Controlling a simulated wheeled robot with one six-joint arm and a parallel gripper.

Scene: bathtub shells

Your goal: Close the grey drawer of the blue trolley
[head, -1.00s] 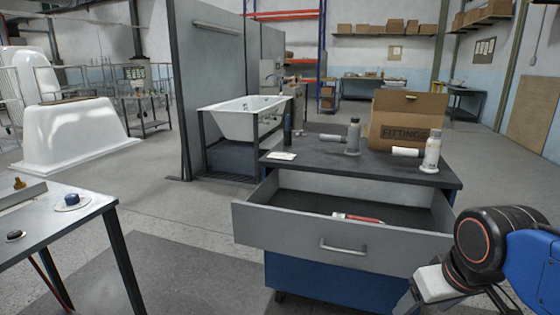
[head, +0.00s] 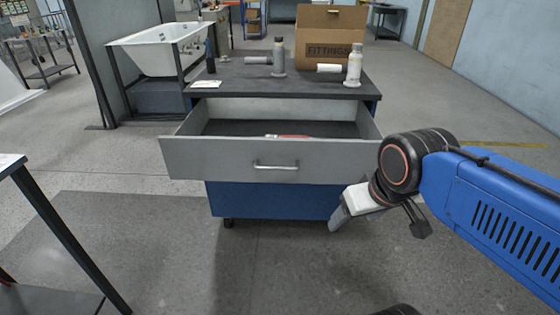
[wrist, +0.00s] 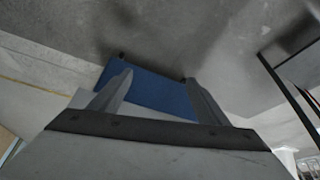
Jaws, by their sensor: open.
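The grey drawer (head: 220,163) of the blue trolley (head: 270,199) is pulled well out toward me in the head view. It has a metal bar handle (head: 275,167) on its front and a red and white item (head: 288,136) inside, mostly hidden by the drawer front. My gripper (head: 335,222) is to the right of the handle and lower in the picture, apart from the drawer. In the wrist view my gripper (wrist: 158,90) has its two fingers spread with nothing between them; the blue trolley body (wrist: 150,92) shows beyond them.
A table (head: 12,163) is at the left. Floor around the trolley is clear.

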